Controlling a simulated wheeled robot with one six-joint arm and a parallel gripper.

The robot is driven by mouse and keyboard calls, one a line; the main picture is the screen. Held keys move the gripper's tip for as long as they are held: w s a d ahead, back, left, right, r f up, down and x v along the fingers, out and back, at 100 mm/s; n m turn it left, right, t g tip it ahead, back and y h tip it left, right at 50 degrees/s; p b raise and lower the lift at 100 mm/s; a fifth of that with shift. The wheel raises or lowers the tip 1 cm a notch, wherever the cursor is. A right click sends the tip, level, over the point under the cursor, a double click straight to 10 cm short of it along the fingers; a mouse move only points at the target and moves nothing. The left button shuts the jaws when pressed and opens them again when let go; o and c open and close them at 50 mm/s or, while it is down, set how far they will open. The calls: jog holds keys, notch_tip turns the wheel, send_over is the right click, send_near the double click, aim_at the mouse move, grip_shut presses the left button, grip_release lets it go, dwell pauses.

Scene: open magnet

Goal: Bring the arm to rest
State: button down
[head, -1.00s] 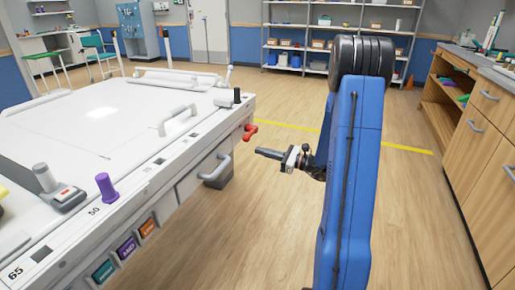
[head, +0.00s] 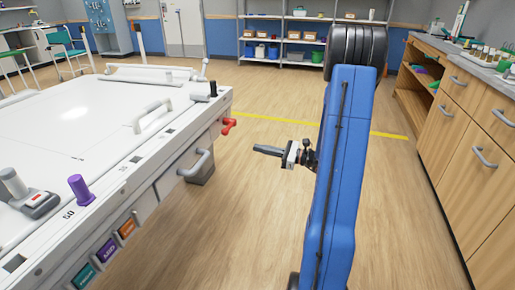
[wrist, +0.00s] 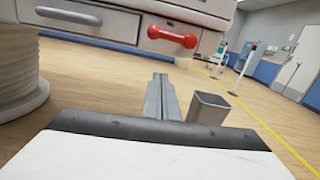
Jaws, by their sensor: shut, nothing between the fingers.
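My gripper (head: 268,150) shows in the head view to the left of my blue arm, pointing left toward the white magnet table (head: 75,115). In the wrist view my gripper (wrist: 161,88) has its fingers together with nothing between them. It hangs in free air over the floor, apart from the table.
A purple knob (head: 80,189) and a white bar handle (head: 153,115) stand on the table. A wooden cabinet (head: 460,125) lines the right side. Shelves (head: 297,40) stand at the back. Wooden floor is clear between table and cabinet, crossed by a yellow line (head: 385,135).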

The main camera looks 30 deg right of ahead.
jog(key=s+a+r+n+g, duration=0.3)
jog(key=s+a+n+g, duration=0.35)
jog(key=a, duration=0.55)
jog(key=s+a+r+n+g, duration=0.2)
jog(key=s+a+n+g, duration=0.5)
jog(key=a, duration=0.5)
jog(key=s+a+n+h, duration=0.2)
jog(key=s+n+h, duration=0.45)
jog(key=s, duration=0.55)
jog(key=s+d+r+n+t+h, duration=0.3)
jog(key=s+d+r+n+h, duration=0.1)
jog(key=n, duration=0.3)
jog(key=shift+s+t+h, duration=0.35)
jog(key=shift+s+h, duration=0.1)
jog(key=shift+s, duration=0.3)
jog(key=shift+a, duration=0.1)
